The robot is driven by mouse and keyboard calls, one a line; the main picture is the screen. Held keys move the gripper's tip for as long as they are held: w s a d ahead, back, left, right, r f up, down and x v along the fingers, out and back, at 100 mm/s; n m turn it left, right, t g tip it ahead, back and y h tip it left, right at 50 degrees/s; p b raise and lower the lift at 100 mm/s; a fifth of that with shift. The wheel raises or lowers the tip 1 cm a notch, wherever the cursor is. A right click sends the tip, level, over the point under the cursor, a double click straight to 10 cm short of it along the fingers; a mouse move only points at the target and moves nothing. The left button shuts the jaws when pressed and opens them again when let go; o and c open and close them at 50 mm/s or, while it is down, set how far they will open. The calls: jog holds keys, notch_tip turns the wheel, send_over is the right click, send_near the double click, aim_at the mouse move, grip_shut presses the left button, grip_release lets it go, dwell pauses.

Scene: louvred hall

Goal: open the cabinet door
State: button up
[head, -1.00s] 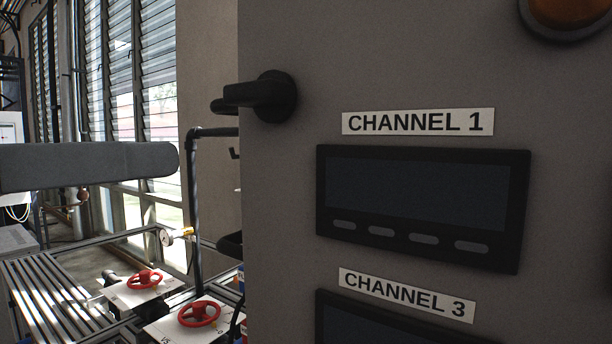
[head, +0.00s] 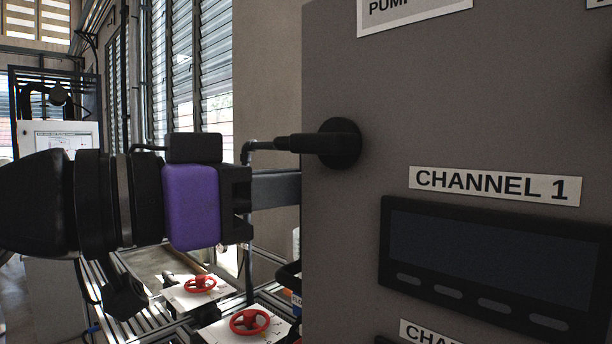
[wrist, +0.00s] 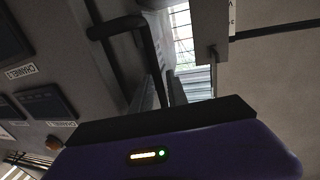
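The grey cabinet door (head: 330,250) fills the right of the head view and looks closed. Its black lever handle (head: 340,143) sits near the left edge, with the lever pointing left. My gripper (head: 246,205), with a purple and black body, is left of the handle and a little lower in the picture. The wrist view shows the purple housing across the bottom.
Labelled displays, including a black screen (head: 490,265) under CHANNEL 1, are on the panel. Below and left, red valve wheels (head: 250,322) stand on a slatted metal bench. Louvred windows (head: 190,60) are at the back.

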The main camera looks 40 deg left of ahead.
grip_shut()
dwell(1.4)
